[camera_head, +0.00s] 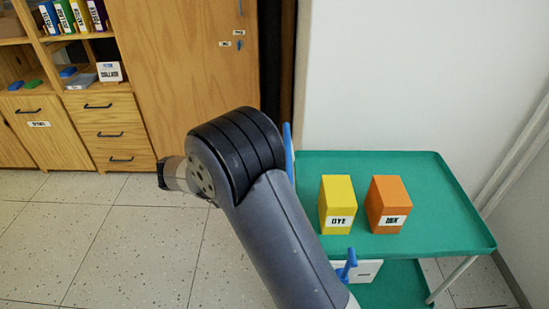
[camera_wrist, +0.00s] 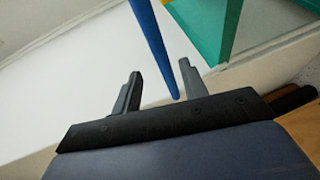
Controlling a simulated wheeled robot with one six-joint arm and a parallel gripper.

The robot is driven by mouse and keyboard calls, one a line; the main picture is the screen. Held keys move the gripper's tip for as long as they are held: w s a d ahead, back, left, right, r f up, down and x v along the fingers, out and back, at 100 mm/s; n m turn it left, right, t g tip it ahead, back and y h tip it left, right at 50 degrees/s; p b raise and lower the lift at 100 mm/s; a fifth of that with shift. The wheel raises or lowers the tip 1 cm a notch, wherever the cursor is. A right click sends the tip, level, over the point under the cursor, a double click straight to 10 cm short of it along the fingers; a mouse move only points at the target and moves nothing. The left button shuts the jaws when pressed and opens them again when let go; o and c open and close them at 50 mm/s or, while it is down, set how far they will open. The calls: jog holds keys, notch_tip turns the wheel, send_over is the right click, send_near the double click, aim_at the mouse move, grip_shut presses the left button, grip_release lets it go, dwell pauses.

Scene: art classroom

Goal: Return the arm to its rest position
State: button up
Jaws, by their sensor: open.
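My gripper (camera_wrist: 159,68) shows in the wrist view with its two dark fingers apart. A blue bar (camera_wrist: 153,40) crosses the gap between the fingers in that view; I cannot tell how far it is from them. No object is held between the fingers. In the head view my arm rises from the bottom centre and bends left at a black joint, in front of the cart's left edge. The fingers themselves are not clearly visible there.
A green cart (camera_head: 445,215) stands at the right by a white wall. It carries a yellow box (camera_head: 337,200) and an orange box (camera_head: 387,197), and has blue handle parts (camera_head: 288,150). Wooden cabinets (camera_head: 180,75) and drawers (camera_head: 108,130) line the back left. The floor at left is clear.

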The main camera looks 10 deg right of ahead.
jog(key=shift+s+a, duration=0.1)
jog(key=shift+a, duration=0.35)
jog(key=shift+d, duration=0.1)
jog(key=b+x, duration=0.1)
jog(key=x, duration=0.9)
jog(key=shift+b, duration=0.4)
jog(key=shift+d, duration=0.55)
